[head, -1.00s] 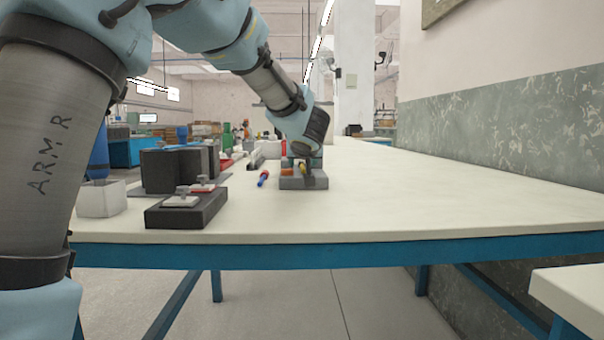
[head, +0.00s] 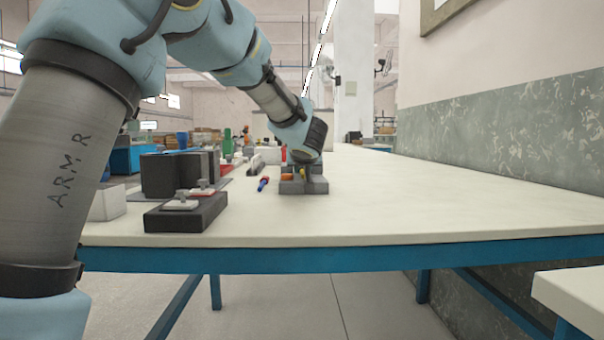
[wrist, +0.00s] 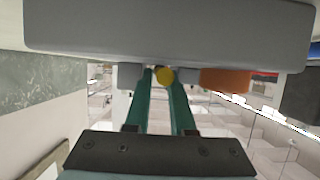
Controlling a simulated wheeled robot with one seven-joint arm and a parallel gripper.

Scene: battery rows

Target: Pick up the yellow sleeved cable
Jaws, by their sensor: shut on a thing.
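The yellow sleeved cable (wrist: 165,76) shows in the wrist view as a small round yellow end between my fingertips, against the grey holder (wrist: 170,32). My gripper (wrist: 161,74) has its two teal fingers shut on it. An orange piece (wrist: 225,79) sits in the same holder, just right of the yellow one. In the head view the grey holder (head: 316,187) stands on the table under my wrist, with the orange piece (head: 287,177) at its left. My fingers and most of the yellow cable are hidden there by my wrist and the holder.
A red and blue piece (head: 263,184) lies on the table left of the holder. A dark block with metal terminals (head: 190,216) and taller dark boxes (head: 172,175) stand further left, near a white box (head: 107,204). The table (head: 440,200) right of the holder is clear.

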